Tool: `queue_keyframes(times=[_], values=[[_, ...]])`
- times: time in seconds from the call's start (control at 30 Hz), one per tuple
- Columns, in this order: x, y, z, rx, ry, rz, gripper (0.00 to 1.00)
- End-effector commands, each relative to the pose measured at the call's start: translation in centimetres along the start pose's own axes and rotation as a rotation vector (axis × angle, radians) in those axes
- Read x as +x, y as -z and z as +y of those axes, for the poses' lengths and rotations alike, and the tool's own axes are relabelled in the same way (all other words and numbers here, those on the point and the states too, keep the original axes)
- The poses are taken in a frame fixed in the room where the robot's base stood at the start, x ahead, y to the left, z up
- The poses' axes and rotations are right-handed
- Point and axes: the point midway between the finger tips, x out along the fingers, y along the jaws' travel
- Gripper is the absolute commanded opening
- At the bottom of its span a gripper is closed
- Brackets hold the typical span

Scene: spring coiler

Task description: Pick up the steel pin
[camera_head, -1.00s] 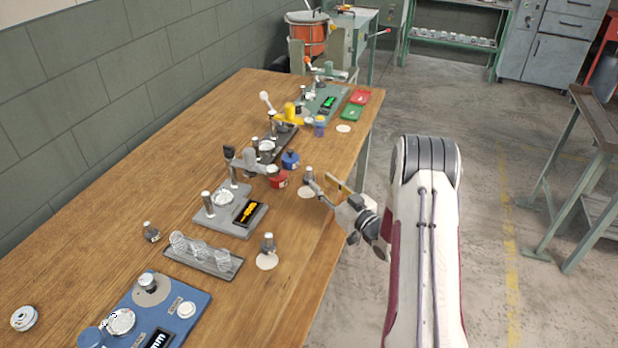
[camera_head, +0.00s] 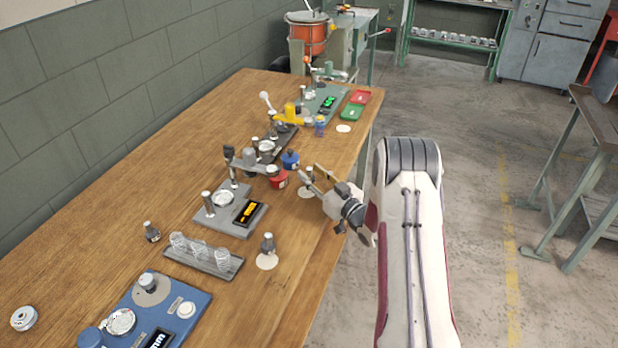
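Several small steel pins with dark bases are on the wooden table; I cannot tell for sure which one the task means. One pin (camera_head: 306,173) stands upright on a white disc at the table's right side, beside my fingertips. A third (camera_head: 151,231) stands on bare wood to the left. My gripper (camera_head: 313,177) is open, low over the right table edge, with its fingers pointing left at the first pin. The near finger partly hides that pin's lower part; I cannot tell whether they touch.
A grey device with a display (camera_head: 230,212), a red pot (camera_head: 278,180) and a blue pot (camera_head: 290,160) stand left of my gripper. A rack of clear coils (camera_head: 215,262) and a blue device (camera_head: 185,320) are nearer. Bare wood (camera_head: 310,225) lies between the two discs.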

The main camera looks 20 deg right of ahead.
Motion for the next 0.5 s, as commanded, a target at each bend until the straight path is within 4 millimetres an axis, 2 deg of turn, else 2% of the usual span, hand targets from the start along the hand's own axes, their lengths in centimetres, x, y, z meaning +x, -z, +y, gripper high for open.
queue_keyframes(times=[0.2,0.5], values=[[1.7,-0.1,0.0,0.001,0.000,0.000,0.32],[2.0,-0.1,0.0,0.001,-0.001,-0.001,0.32]])
